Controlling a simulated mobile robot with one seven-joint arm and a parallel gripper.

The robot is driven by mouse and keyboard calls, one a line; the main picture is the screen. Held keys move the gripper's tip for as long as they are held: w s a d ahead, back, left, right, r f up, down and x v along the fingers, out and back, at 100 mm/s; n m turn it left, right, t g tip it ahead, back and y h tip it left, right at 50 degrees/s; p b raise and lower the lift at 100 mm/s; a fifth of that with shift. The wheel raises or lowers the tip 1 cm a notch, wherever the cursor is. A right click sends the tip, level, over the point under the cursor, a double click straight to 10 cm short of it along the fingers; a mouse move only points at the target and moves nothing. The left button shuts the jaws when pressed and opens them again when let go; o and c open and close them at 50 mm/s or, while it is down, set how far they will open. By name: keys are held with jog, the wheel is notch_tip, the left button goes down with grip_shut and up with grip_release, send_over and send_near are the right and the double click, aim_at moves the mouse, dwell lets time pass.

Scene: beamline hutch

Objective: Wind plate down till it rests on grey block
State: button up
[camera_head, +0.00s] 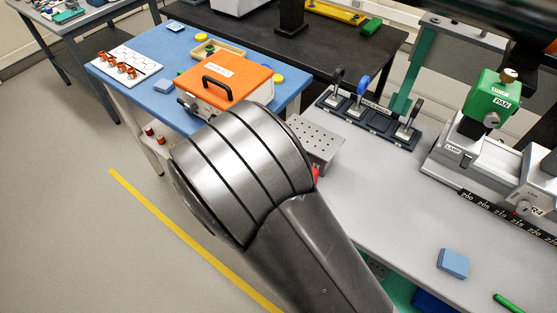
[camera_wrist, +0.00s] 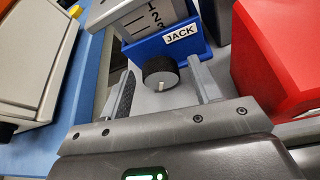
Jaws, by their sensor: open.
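The blue jack (camera_wrist: 165,50), labelled JACK, has a black round knob (camera_wrist: 160,72) with a white mark on its front. Above its blue base is a grey part with a 1-2-3 scale (camera_wrist: 135,18). In the head view a grey perforated plate (camera_head: 318,142) shows just beyond my arm; the jack below it is hidden. My gripper (camera_wrist: 161,78) is open, with one finger on each side of the knob; whether they touch it I cannot tell. My gripper is hidden behind my arm in the head view. I cannot make out a grey block under the plate.
A red object (camera_wrist: 275,60) stands close to the right of my gripper. An orange-lidded box (camera_head: 225,82) sits on the blue table at left. A dark rack with upright handles (camera_head: 368,118) stands behind the plate. A blue block (camera_head: 453,263) lies on the grey bench.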

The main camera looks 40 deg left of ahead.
jog(key=shift+w, duration=0.1)
jog(key=c, duration=1)
jog(key=n+h, duration=0.2)
jog(key=shift+a+n, duration=0.2)
jog(key=shift+n, duration=0.2)
jog(key=shift+a+f+n+h, duration=0.1)
jog(key=shift+a+n+h, duration=0.1)
jog(key=shift+n+h, duration=1.2)
jog(key=shift+n, duration=0.3)
